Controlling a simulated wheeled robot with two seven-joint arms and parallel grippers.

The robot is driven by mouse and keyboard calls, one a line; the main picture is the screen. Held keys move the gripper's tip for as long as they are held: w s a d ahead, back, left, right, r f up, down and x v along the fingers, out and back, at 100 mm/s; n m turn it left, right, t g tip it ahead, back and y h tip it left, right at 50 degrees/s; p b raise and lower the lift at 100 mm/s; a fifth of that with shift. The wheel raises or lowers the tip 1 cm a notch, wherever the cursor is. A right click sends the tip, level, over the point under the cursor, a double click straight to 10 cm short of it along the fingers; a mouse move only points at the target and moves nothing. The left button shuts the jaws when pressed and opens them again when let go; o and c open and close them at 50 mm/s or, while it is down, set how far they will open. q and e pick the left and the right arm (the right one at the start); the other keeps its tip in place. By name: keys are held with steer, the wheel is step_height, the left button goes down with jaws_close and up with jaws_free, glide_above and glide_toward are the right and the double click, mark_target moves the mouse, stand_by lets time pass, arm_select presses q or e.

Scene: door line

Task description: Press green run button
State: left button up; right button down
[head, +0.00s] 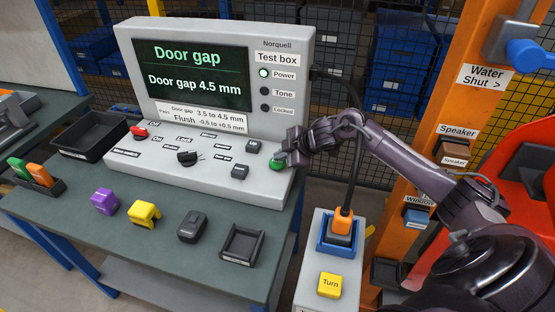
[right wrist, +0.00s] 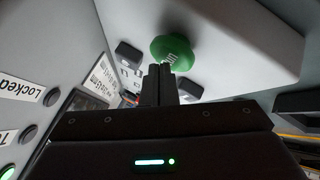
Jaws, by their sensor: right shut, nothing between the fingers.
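The green run button (head: 277,164) is at the right end of the test box's sloped panel (head: 215,178). My right gripper (head: 284,156) is shut and empty, with its fingertips right at the button in the head view. In the right wrist view, the shut fingers (right wrist: 160,75) point at the near edge of the round green button (right wrist: 172,52) and overlap it in the picture. I cannot tell whether they touch it. The screen (head: 192,74) reads "Door gap 4.5 mm", and the Power lamp (head: 264,73) is lit green. My left gripper is not in view.
A purple block (head: 105,201), a yellow block (head: 144,214), a dark grey block (head: 192,227) and a small black tray (head: 242,244) are on the bench before the box. A yellow Turn button (head: 330,285) and an orange plug (head: 343,221) with a black cable stand to the right.

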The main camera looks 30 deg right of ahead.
steer(key=shift+r, duration=0.5)
step_height(320, 180, up, 5)
steer(key=p, duration=0.5)
step_height(320, 180, up, 9)
steer(key=p, duration=0.8)
glide_above(281, 162)
steer(key=shift+s+a+f+b, duration=0.1)
steer(key=shift+f+b, duration=0.1)
steer(key=shift+b, duration=0.15)
